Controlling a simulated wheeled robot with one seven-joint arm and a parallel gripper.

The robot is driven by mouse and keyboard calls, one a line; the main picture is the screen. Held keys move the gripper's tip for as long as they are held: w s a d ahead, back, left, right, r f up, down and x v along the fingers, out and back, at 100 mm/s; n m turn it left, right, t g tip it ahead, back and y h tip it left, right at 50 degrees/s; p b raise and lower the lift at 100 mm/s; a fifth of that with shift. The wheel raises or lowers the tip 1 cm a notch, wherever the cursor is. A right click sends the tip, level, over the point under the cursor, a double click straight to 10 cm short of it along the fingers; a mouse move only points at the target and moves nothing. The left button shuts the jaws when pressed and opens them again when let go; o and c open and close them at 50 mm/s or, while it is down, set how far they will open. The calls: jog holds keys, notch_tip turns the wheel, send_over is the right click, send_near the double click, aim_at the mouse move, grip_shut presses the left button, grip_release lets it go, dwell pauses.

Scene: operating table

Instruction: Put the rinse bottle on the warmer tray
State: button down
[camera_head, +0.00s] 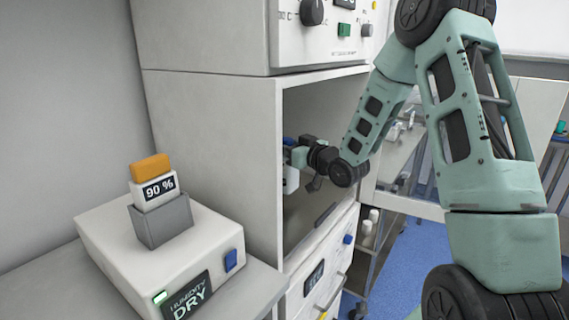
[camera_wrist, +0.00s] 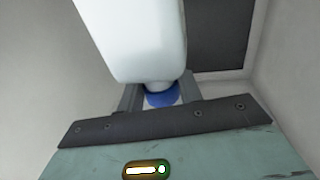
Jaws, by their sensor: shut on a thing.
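The rinse bottle is a white bottle (camera_head: 291,180) inside the open cabinet compartment, partly hidden by the cabinet's side wall. In the wrist view its white body (camera_wrist: 135,40) fills the top middle, with a blue cap (camera_wrist: 161,98) at the near end. My gripper (camera_head: 297,157) reaches into the compartment from the right and is shut on the bottle around the cap end; its fingers (camera_wrist: 160,95) show on both sides of the cap. A dark flat panel (camera_wrist: 222,35) shows beyond the bottle; I cannot tell for sure whether it is the warmer tray.
The compartment's left wall (camera_head: 215,150) stands close to my gripper. A white device (camera_head: 115,255) marked DRY, holding an orange-topped 90 % block (camera_head: 151,180), stands on the left counter. A knobbed unit (camera_head: 330,30) sits above the opening. Drawers (camera_head: 318,280) are below; a cart stands behind.

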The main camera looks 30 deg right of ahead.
jog(key=shift+f, duration=2.05)
jog(key=c, duration=0.9)
grip_release()
jog(key=shift+f, duration=0.15)
jog(key=shift+c, duration=0.2)
jog(key=s+d+b, duration=0.2)
jog(key=s, duration=1)
jog(key=shift+a, duration=0.1)
